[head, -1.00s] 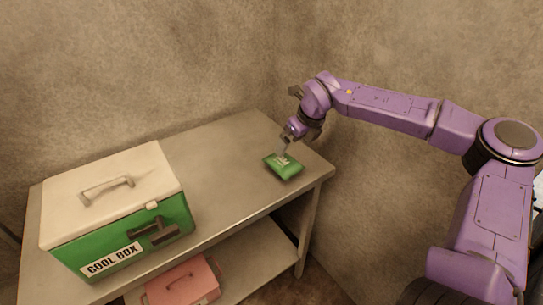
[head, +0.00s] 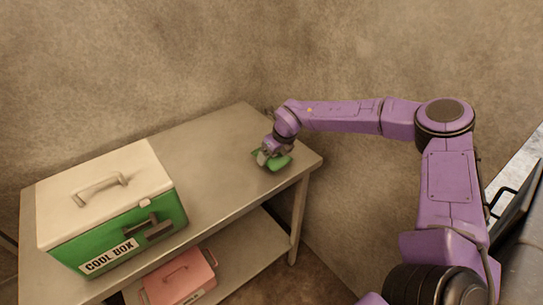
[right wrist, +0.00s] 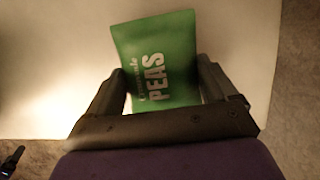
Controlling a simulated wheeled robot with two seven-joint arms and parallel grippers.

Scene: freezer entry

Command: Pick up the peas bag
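The green peas bag (head: 281,163) lies on the metal table near its right end, partly hidden by my right gripper (head: 266,155). In the right wrist view the bag (right wrist: 158,45) shows its white PEAS lettering. My right gripper's fingers (right wrist: 165,82) are apart, one on each side of the bag's near part. A narrow gap shows at the right finger; contact at the left finger cannot be told. The bag appears to rest on the tabletop. My left gripper is out of view.
A green cool box (head: 118,238) with a white lid stands on the left of the metal table (head: 215,145). A pink box (head: 180,278) sits on the lower shelf. Walls close in behind and right of the table. The tabletop between cool box and bag is clear.

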